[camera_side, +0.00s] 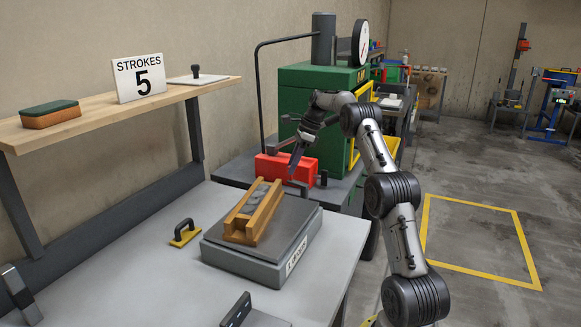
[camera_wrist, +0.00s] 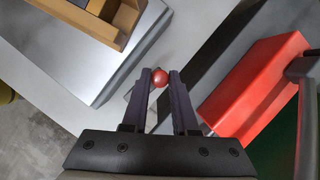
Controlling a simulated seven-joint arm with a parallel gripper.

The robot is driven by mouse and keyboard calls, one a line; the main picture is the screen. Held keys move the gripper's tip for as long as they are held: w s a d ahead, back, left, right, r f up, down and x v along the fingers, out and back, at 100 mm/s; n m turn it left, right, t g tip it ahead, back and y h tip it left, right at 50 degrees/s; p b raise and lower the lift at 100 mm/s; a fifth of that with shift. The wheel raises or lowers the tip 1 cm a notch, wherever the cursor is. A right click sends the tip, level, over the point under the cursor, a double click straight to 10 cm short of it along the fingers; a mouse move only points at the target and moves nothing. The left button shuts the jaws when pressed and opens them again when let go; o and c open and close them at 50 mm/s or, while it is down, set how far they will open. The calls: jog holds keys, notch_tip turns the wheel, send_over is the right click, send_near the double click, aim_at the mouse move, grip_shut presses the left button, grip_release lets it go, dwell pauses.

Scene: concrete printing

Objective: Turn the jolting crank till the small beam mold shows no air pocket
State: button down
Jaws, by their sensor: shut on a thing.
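The small wooden beam mold (camera_side: 242,224) sits on the grey jolting table (camera_side: 225,247), filled with grey material. Its surface is too small in the side view to tell any air pocket. A corner of the mold (camera_wrist: 128,14) shows in the wrist view on the table plate (camera_wrist: 75,75). My gripper (camera_side: 294,165) is beside the table's far right corner. In the wrist view my gripper (camera_wrist: 161,74) is shut on a round red knob (camera_wrist: 159,79), the crank's handle. The rest of the crank is mostly hidden.
A red block (camera_side: 272,168) lies close behind my gripper, before a green machine (camera_side: 300,85). A yellow-based hand float (camera_side: 185,233) lies left of the table.

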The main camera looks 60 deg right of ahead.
jog(key=s+d+m+h, duration=0.3)
jog(key=s+m+h, duration=0.2)
jog(key=m, duration=1)
jog(key=shift+s+d+m+g+h, duration=0.15)
jog(key=shift+d+m+g+h, duration=0.15)
jog(key=shift+d+m+h, duration=0.1)
dwell(0.4)
jog(key=c, duration=0.7)
grip_release()
jog(key=shift+r, duration=0.1)
jog(key=v, duration=1.3)
jog(key=shift+r, duration=0.3)
jog(key=shift+s+a, duration=0.15)
